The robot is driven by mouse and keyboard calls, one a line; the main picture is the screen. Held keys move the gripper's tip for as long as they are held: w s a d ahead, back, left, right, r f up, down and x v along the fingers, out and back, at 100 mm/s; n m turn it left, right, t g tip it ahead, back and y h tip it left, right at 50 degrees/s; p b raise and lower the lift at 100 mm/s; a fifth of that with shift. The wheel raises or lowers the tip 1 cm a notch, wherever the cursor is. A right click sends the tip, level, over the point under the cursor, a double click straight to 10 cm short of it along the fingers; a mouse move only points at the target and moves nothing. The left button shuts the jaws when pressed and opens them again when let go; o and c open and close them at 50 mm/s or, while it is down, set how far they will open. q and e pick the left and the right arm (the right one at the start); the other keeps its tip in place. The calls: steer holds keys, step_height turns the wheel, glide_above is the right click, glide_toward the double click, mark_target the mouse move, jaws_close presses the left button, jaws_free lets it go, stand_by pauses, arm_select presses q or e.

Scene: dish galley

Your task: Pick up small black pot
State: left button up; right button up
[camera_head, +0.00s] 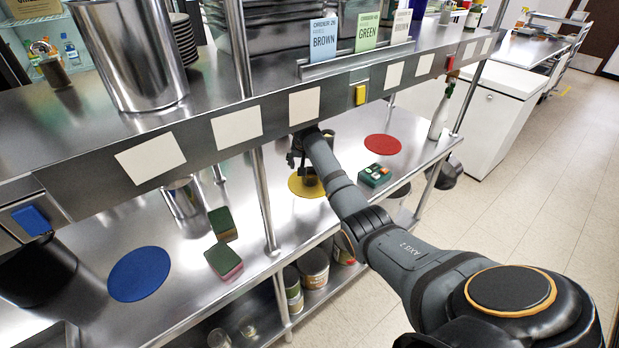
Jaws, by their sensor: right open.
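My right arm reaches in from the lower right, under the upper shelf. My right gripper (297,159) is open over the steel counter, partly hidden by the shelf edge and its own wrist. A small dark object, which looks like the small black pot (310,178), is on the yellow round mat (300,190), just below the gripper. The gripper and the pot are both dark, so I cannot tell whether they touch. My left gripper is not in view.
The upper shelf (235,124) hangs low over the counter, with posts in front. A large black vessel (38,270) is at left.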

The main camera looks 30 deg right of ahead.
mark_target(310, 173)
steer(key=shift+s+d+f+p, duration=0.1)
steer(key=shift+s+f+p, duration=0.1)
steer(key=shift+f+p, duration=0.2)
steer(key=x, duration=0.4)
steer(key=shift+s, duration=0.2)
steer(key=shift+w+f, duration=0.1)
steer(key=shift+f, duration=0.1)
steer(key=shift+r, duration=0.1)
steer(key=shift+c, duration=1.1)
steer(key=c, duration=1.2)
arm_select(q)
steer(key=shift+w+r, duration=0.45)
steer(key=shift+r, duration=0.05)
arm_select(e)
steer(key=shift+r, duration=0.1)
